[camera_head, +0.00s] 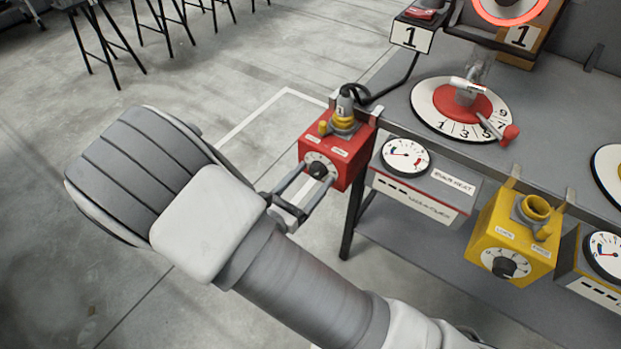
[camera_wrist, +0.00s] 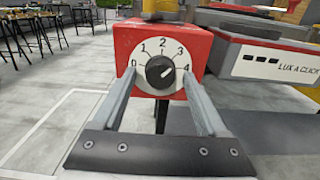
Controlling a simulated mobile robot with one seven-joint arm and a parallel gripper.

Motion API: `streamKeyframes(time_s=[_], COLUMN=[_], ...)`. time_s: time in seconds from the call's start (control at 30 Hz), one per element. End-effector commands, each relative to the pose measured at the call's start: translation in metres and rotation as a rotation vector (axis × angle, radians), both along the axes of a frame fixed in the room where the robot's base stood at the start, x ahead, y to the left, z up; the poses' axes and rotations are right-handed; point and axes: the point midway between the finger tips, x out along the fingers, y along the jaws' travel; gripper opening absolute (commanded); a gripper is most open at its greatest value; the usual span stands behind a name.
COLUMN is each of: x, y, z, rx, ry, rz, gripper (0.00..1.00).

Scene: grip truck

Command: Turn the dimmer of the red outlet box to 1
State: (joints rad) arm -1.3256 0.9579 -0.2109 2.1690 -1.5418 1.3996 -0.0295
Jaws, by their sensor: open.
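The red outlet box (camera_head: 345,150) hangs at the table's left corner, with a plug and cable on top. It also shows in the wrist view (camera_wrist: 196,45). On its front is a white dial marked 0 to 4 with a black dimmer knob (camera_wrist: 160,72); the knob also shows in the head view (camera_head: 317,169). The knob's white mark points to the upper right, seemingly between 3 and 4. My gripper (camera_head: 313,176) is open in front of the dial. In the wrist view its fingers (camera_wrist: 158,76) stand left and right of the knob, apart from it; whether the tips reach its depth is unclear.
A yellow outlet box (camera_head: 515,240) hangs further right on the table edge. A grey-white unit with a gauge (camera_head: 425,190) sits just right of the red box. A red-and-white number wheel (camera_head: 465,108) lies on the table. Floor left of the box is clear.

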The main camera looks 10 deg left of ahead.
Motion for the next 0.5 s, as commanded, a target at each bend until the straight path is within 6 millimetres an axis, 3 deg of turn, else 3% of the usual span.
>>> streamKeyframes(time_s=[0.13, 0.5], x=[-0.0002, -0.0005], y=[0.0000, 0.0002], z=[0.0001, -0.0001], rx=[0.000, 0.000], ry=[0.000, 0.000], rz=[0.000, 0.000], gripper=[0.72, 0.05])
